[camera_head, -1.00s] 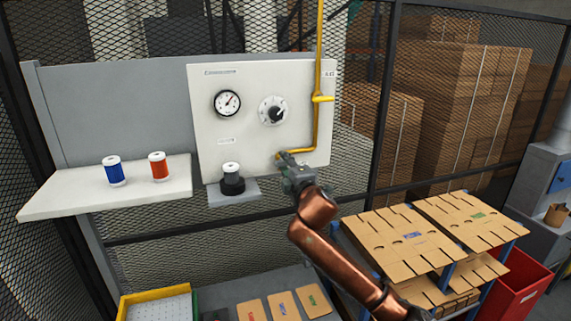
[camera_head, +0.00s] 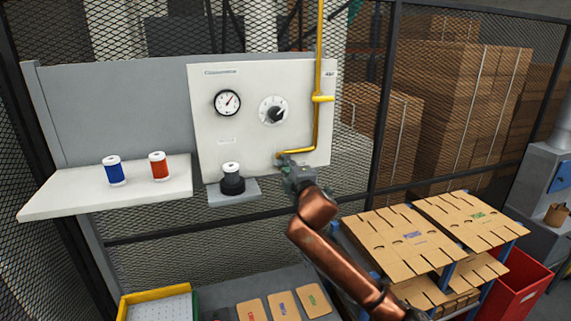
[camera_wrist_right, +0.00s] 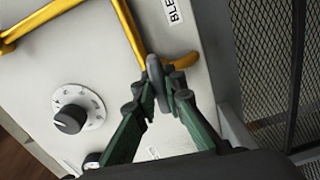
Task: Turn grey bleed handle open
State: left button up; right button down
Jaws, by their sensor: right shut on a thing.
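The grey bleed handle (camera_wrist_right: 154,75) shows in the right wrist view between my right gripper's fingertips, close to the yellow pipe and under a label that begins "BLE". My right gripper (camera_wrist_right: 164,94) is shut on it. In the head view my right gripper (camera_head: 284,160) is at the lower right of the white panel (camera_head: 210,130), at the low end of the yellow pipe (camera_head: 317,125). There the arm and fingers mostly hide the handle. My left gripper is not in view.
The panel carries a gauge (camera_head: 227,102) and a dial knob (camera_head: 273,110). A small shelf (camera_head: 240,195) under it holds a canister on a black base (camera_head: 231,184). A white shelf (camera_head: 60,202) at left holds blue and red-orange canisters. Cardboard blanks (camera_head: 405,240) lie at lower right.

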jog(key=m, duration=0.4)
jog(key=shift+f, duration=0.1)
jog(key=m, duration=0.4)
jog(key=shift+m+p, duration=0.4)
jog(key=m, duration=0.3)
jog(key=shift+a+m+p, duration=0.1)
jog(key=shift+m+p, duration=0.2)
jog(key=shift+p, duration=0.05)
jog(key=m+p, duration=0.1)
jog(key=m, duration=0.3)
jog(key=shift+m, duration=0.4)
jog(key=c, duration=2)
grip_release()
jog(key=shift+s, duration=0.1)
